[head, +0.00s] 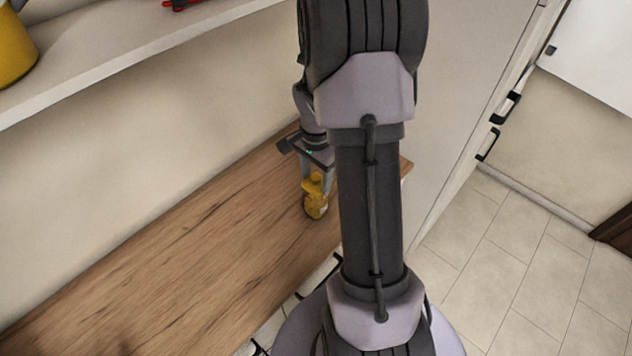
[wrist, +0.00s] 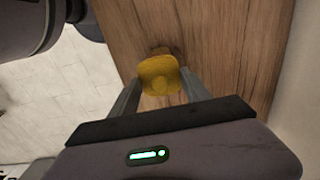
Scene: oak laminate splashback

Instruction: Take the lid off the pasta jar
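The pasta jar (head: 316,208) is a small container with yellowish contents, on the wooden counter below my gripper. Its yellow lid (head: 313,184) is at the top of the jar; I cannot tell whether the two touch. My gripper (head: 317,182) points down, with its fingers on either side of the lid. In the wrist view the lid (wrist: 160,76) fills the space between the fingertips (wrist: 160,80), with no clear gap on either side, so the gripper looks shut on it. The lid hides most of the jar there.
The wooden counter (head: 190,255) is bare to the left of the jar. A white shelf (head: 110,50) runs above it, with a yellow pot (head: 14,50) at the left and a red object (head: 185,4). A tall pale cabinet (head: 460,80) stands right of the counter.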

